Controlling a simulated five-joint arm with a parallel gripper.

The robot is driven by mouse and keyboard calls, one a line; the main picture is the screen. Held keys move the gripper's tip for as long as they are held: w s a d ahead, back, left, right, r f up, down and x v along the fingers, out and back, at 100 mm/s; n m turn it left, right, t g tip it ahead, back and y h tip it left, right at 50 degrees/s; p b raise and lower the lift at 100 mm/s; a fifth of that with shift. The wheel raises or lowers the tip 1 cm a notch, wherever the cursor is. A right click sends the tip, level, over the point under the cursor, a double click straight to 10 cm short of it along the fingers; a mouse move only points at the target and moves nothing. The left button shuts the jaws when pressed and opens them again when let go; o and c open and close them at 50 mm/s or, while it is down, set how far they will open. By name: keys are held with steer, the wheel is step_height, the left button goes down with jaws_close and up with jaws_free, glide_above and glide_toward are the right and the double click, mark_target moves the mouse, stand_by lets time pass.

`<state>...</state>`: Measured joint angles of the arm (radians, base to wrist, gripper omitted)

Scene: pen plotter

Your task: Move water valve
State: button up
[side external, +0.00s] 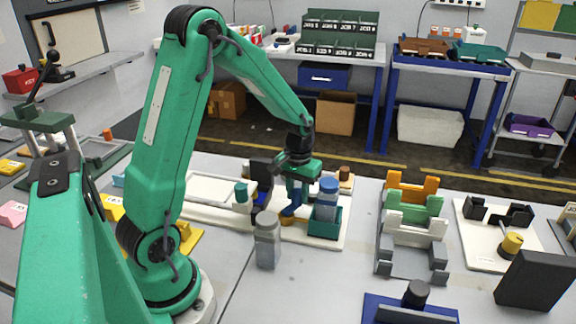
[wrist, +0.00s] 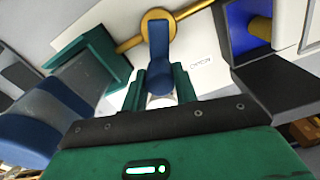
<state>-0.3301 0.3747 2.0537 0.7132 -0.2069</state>
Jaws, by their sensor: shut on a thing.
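The water valve has a blue lever handle (wrist: 159,42) on a brass-coloured pipe (wrist: 184,13), seen at the top middle of the wrist view. In the side view the valve's blue handle (side external: 290,212) shows low beneath my gripper (side external: 294,196), at the middle of the white board (side external: 270,231). In the wrist view the green fingers of my gripper (wrist: 160,78) are closed on both sides of the blue handle. The handle's lower end is partly hidden between the fingers. The exact valve angle is hard to tell in the side view.
A blue-capped bottle (side external: 327,196) stands in a teal holder (side external: 325,224) just right of my gripper. A grey bottle (side external: 267,238) stands in front. A dark box with a blue inside (wrist: 241,35) is close on the right in the wrist view. Coloured racks (side external: 412,205) stand further right.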

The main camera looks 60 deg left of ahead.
mark_target(299, 191)
steer(key=shift+d+m, duration=0.15)
steer(key=shift+m, duration=0.35)
steer(key=o, duration=1)
steer(key=shift+c, duration=0.2)
steer(key=shift+r, duration=0.15)
steer(key=shift+r, duration=3.8)
